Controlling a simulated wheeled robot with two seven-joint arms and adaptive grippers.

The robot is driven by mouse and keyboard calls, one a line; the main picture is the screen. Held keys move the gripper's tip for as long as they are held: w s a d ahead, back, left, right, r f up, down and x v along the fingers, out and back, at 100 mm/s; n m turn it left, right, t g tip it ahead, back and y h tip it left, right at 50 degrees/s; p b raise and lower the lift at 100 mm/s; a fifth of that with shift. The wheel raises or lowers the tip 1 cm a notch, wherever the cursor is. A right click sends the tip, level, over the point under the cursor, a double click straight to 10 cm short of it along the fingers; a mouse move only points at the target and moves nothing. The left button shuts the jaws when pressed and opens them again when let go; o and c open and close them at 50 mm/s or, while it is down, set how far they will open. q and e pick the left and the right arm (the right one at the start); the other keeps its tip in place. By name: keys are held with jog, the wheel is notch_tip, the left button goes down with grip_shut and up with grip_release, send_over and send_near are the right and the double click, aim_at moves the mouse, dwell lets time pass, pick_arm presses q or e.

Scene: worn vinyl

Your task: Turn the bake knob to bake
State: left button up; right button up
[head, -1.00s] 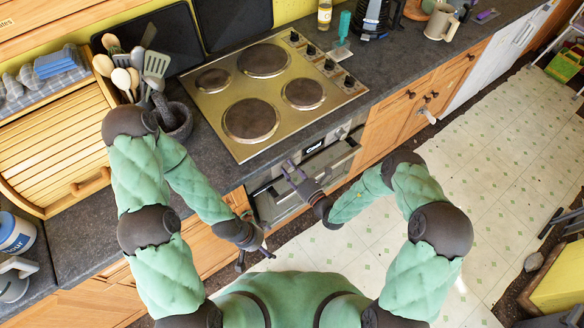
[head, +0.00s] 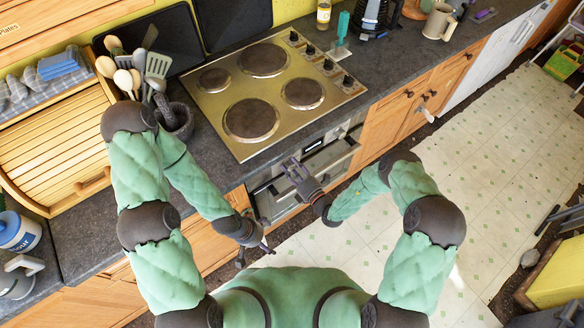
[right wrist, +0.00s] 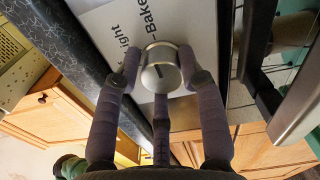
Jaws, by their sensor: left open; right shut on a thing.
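The bake knob (right wrist: 160,70) is a round silver knob on a pale control panel (right wrist: 112,25), seen in the right wrist view. My right gripper (right wrist: 163,78) is shut on the knob, with fingers at both sides. In the head view my right gripper (head: 291,166) is at the oven front and hides the knob. My left gripper (head: 254,252) is open and empty, low before the cabinets, apart from the oven.
The oven door handle (head: 331,157) runs just below and right of my right gripper. The hob (head: 275,95) with several plates lies above on the dark counter. Utensils and a mortar (head: 178,120) stand at left. The tiled floor (head: 470,190) at right is free.

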jog(key=shift+w+d+r, duration=0.2)
jog(key=shift+w+d, duration=0.15)
jog(key=shift+w, duration=0.1)
jog(key=o, duration=1.1)
jog(key=shift+c, duration=0.2)
jog(key=shift+o, duration=0.2)
jog(key=shift+s+f, duration=0.1)
jog(key=shift+f, duration=0.05)
jog(key=shift+s+a, duration=0.1)
jog(key=shift+s, duration=0.3)
jog(key=v, duration=1.1)
jog(key=shift+d, duration=0.3)
